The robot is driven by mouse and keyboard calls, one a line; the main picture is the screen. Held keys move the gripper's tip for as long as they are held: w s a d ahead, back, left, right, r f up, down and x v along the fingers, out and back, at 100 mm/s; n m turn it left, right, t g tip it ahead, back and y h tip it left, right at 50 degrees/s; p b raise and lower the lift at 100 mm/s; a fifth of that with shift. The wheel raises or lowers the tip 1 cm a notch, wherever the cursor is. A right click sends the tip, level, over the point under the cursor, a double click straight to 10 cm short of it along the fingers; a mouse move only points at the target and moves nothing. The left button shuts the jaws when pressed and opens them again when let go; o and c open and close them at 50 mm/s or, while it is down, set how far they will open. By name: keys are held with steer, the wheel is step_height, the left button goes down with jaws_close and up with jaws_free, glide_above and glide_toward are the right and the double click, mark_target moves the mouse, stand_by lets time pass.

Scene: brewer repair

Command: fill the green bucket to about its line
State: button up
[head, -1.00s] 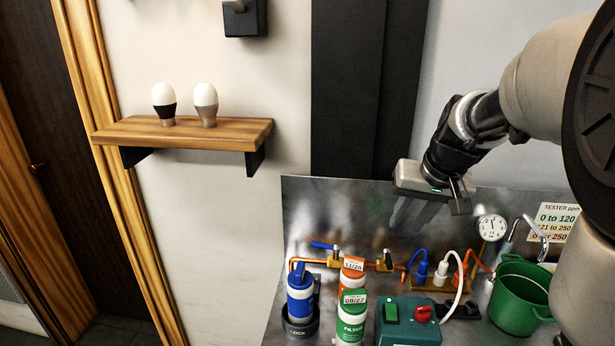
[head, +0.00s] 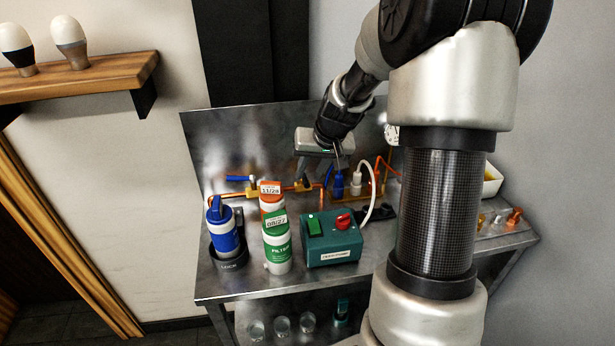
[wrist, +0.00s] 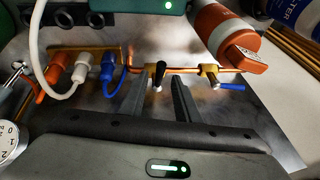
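The green bucket is hidden behind my arm in the head view, and I cannot make it out surely in the wrist view. My gripper (head: 322,165) is above the back of the steel bench, near the copper pipe (head: 275,192). In the wrist view my gripper (wrist: 165,82) has its two fingers apart, with nothing held. A black valve handle (wrist: 158,73) on the pipe shows between the fingertips; whether they touch it I cannot tell. A blue valve lever (wrist: 232,86) is to its right; it also shows in the head view (head: 240,178).
Plugs with cables (head: 356,180) are behind the box. A white bin (head: 492,180) is at the right.

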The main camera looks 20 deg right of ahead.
mark_target(305, 179)
steer(key=shift+x, duration=1.45)
steer(key=shift+c, duration=0.5)
jaws_close()
